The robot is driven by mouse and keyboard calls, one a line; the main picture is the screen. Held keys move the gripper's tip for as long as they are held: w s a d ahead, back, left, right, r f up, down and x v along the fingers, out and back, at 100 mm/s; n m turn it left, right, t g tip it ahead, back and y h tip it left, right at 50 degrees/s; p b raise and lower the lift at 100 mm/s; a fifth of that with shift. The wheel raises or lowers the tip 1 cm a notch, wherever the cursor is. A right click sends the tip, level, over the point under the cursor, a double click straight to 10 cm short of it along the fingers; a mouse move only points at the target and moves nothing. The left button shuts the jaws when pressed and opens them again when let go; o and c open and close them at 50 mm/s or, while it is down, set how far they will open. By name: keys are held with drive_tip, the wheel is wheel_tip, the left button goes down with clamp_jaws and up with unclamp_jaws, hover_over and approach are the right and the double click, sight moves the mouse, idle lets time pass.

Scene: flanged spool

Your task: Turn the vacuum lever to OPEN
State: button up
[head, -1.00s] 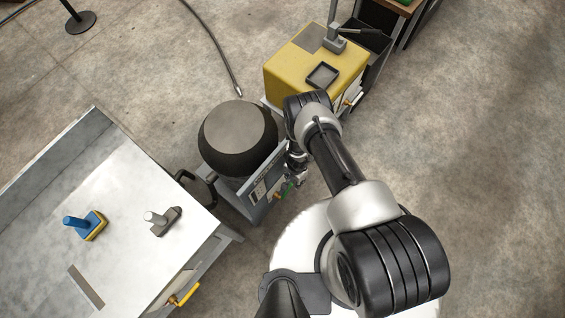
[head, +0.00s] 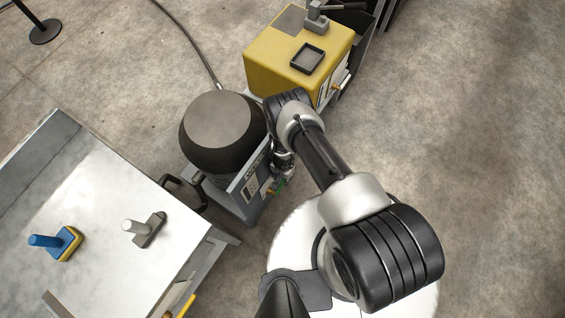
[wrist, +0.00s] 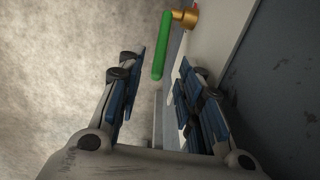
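A green lever (wrist: 162,48) on a brass fitting (wrist: 186,17) shows in the wrist view, beside a pale panel. My gripper (wrist: 160,80) is open, and the free end of the lever lies between its two blue-padded fingers, nearer the right finger. I cannot see either finger pressing on it. In the head view my gripper (head: 284,172) is at the front panel of a grey unit (head: 246,190), and a bit of the green lever (head: 281,186) shows beside it. Any OPEN marking is too small to read.
A large dark round vessel (head: 222,132) sits on the grey unit. A yellow cabinet (head: 285,65) with a black tray (head: 308,58) stands behind it. A metal table (head: 100,190) with a blue-handled tool (head: 56,242) is at the left. The floor at right is clear.

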sight(282, 181)
drive_tip(key=shift+f+b, duration=3)
drive_tip(key=shift+f, duration=0.5)
drive_tip(key=shift+c, duration=0.4)
clamp_jaws()
